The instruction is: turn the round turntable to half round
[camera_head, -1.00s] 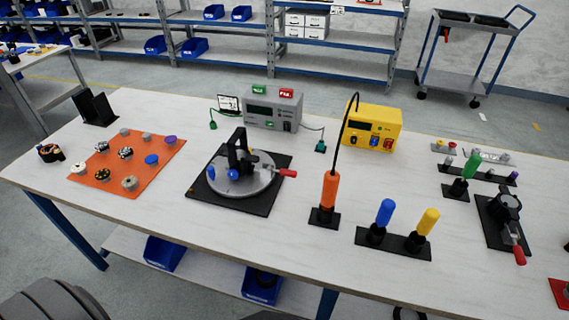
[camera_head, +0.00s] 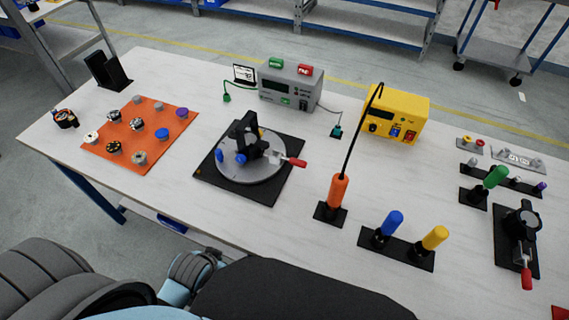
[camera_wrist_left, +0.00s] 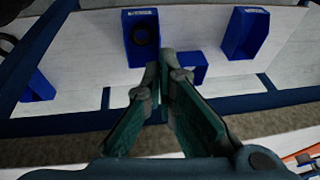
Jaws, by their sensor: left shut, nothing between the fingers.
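The round turntable (camera_head: 262,174) is a grey disc on a black square base (camera_head: 207,184), left of the middle of the table in the head view. A black clamp-like fixture (camera_head: 245,135) stands upright on it. My right gripper is out of view.
An orange mat (camera_head: 163,165) with several small parts lies left of the turntable. An orange-handled tool (camera_head: 338,192) stands at its right. A grey tester (camera_head: 292,84) and a yellow unit (camera_head: 395,112) stand behind. Blue bins (camera_wrist_left: 141,38) sit below the table.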

